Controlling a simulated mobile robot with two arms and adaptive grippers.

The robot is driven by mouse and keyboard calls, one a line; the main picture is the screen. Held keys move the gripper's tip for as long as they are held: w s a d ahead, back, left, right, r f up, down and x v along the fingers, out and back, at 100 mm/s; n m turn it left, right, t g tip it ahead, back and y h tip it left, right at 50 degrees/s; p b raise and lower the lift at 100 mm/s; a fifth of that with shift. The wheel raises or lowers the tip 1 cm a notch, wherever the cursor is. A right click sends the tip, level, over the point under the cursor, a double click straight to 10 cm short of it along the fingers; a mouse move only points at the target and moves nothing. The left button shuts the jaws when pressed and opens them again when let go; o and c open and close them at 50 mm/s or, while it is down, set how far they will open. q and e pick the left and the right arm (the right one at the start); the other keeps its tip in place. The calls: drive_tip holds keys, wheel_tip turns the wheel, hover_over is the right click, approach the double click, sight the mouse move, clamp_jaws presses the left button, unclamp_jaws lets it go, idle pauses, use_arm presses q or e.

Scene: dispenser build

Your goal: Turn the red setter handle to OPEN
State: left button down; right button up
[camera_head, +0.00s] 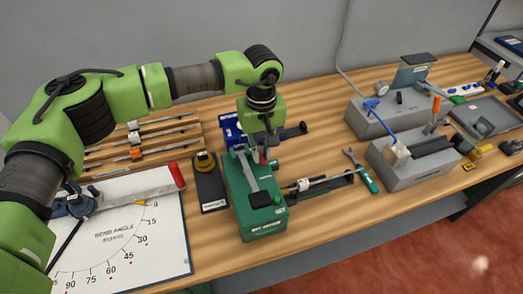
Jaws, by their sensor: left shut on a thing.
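My left arm reaches in from the left, and its gripper (260,150) points down over the far end of a green box-shaped device (242,212). The gripper is shut on a small red part (263,158), which looks like the red setter handle; the fingers hide most of it. A grey lever with a black end (260,198) lies along the top of the device. I cannot read an OPEN mark or tell the handle's exact angle. My right gripper is out of view.
A bend-angle board (125,225) with a red-tipped lever (177,176) lies at left. A blue vise-like tool (230,130) stands behind the device. The table's front right is clear.

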use_arm(q)
drive_tip(key=shift+d+f+n+b, duration=0.1)
drive_tip(key=shift+f+n+b, duration=0.1)
drive_tip(key=shift+n+b, duration=0.55)
drive_tip(key=n+b, duration=0.2)
drive_tip(key=b, duration=0.1)
drive_tip(key=n+b, duration=0.2)
drive_tip(key=w+d+n+b, duration=0.1)
drive_tip(key=n+b, duration=0.1)
drive_tip(key=b, duration=0.1)
drive_tip(key=shift+d+b, duration=0.1)
drive_tip(key=shift+b, duration=0.2)
drive_tip(key=n+b, duration=0.1)
drive_tip(key=n, duration=0.2)
drive_tip(key=w+n+b, duration=0.1)
drive_tip(key=n+b, duration=0.1)
drive_tip(key=n, duration=0.2)
drive_tip(key=w+n+b, duration=0.1)
drive_tip(key=n, duration=0.2)
drive_tip(key=shift+w+d+r+b, duration=0.1)
drive_tip(key=shift+d+r+b, duration=0.05)
drive_tip(key=shift+r+b, duration=0.15)
drive_tip(key=shift+w+n, duration=0.1)
drive_tip(key=shift+n, duration=0.25)
drive_tip(key=c, duration=2.1)
unclamp_jaws()
